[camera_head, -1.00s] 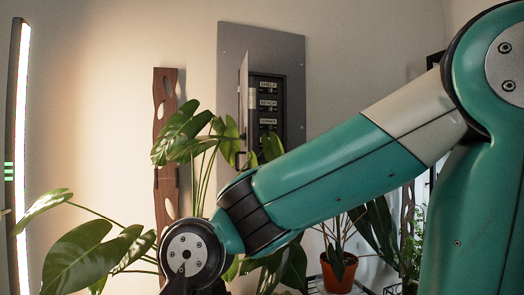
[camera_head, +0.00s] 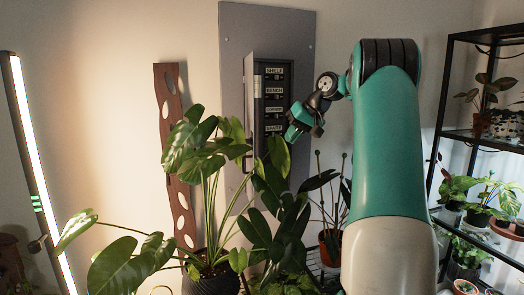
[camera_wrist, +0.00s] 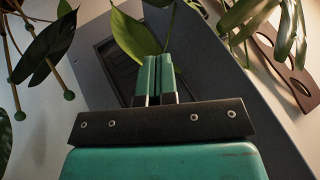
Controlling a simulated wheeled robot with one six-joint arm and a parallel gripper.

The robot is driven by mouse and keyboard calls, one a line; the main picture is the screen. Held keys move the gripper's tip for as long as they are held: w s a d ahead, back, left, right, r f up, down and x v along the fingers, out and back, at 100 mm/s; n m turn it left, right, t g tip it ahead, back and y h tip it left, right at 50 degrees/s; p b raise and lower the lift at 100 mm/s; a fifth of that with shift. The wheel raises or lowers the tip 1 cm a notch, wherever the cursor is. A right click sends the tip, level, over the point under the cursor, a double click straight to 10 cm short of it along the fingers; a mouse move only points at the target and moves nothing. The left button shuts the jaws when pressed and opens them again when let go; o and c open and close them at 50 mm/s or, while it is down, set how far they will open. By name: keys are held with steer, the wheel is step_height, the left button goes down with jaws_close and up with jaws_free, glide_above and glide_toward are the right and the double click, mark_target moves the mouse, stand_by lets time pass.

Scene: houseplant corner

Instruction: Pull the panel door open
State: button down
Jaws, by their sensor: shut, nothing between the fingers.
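The grey wall panel (camera_head: 232,40) hangs on the back wall. Its door (camera_head: 249,85) stands open on the left side, seen nearly edge-on, and the dark inside with labelled switches (camera_head: 274,90) shows. Leaves cover the door's lower part. My gripper (camera_head: 292,133) is in front of the panel's right part, right of the door, apart from the door's edge in this view. In the wrist view my gripper's teal fingers (camera_wrist: 158,60) are together with nothing between them. A dark recess of the panel (camera_wrist: 117,70) shows behind them, partly behind a leaf.
A large leafy plant (camera_head: 205,170) stands before the panel, and its leaves reach across its lower part. A wooden slat (camera_head: 170,100) is at the left, a lit lamp (camera_head: 35,150) further left. A black plant shelf (camera_head: 445,130) stands right. A small potted plant (camera_head: 329,240) sits below my gripper.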

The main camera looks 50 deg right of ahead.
steer(key=w+a+f+p, duration=0.2)
steer(key=w+a+f, duration=0.2)
steer(key=w+f, duration=0.3)
steer(key=shift+w+a+f, duration=0.15)
steer(key=shift+w+a, duration=0.15)
steer(key=shift+w, duration=0.15)
